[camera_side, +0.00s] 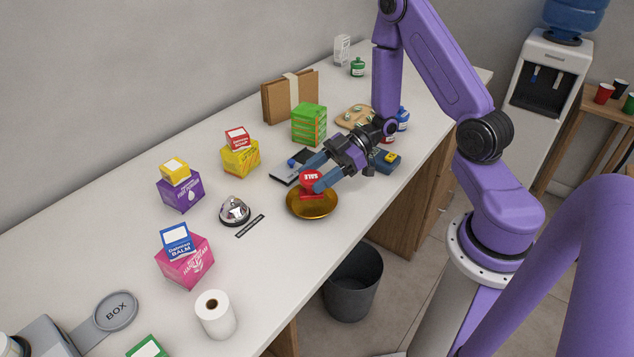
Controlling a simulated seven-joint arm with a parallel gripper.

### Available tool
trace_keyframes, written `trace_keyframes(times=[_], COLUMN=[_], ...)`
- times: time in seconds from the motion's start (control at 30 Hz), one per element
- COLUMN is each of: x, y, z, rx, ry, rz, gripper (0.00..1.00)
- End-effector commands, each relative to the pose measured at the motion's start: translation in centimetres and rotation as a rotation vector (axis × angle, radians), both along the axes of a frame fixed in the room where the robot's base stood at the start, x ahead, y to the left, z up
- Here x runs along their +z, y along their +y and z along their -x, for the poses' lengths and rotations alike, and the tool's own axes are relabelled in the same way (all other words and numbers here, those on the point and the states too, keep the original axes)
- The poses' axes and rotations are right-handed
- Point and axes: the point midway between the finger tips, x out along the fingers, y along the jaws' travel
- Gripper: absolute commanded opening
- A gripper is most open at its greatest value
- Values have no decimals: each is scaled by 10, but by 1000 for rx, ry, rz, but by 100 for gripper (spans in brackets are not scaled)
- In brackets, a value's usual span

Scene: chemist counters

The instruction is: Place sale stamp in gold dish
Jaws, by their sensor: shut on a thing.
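The red sale stamp (311,178) has a round top with "SALE" lettering and a red lower part. My gripper (318,180) reaches in from the right with its blue fingers shut on the stamp. The gold dish (312,207) lies on the counter directly below, near the front edge. The stamp is over the back part of the dish. I cannot tell whether the stamp's underside touches the dish.
A silver bell (234,210) and a small dark strip (250,226) are left of the dish. Stacked boxes, including a purple box (180,192) and a pink box (184,262), stand farther left. A green box stack (309,124) stands behind. A bin (352,282) is below the counter edge.

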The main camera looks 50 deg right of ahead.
Motion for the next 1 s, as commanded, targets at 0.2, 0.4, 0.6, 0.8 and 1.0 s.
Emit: trace_keyframes(times=[0.2, 0.4, 0.6, 0.8, 1.0], x=[-21, -24, -25, -27, -27], y=[0, 0, 0, 0, 0], z=[0, 0, 0, 0, 0], rx=[-1, -1, -1, -1, -1], ry=[2, 0, 1, 1, 1], rz=[-1, 0, 0, 0, 0], gripper=[25, 25, 25, 81, 81])
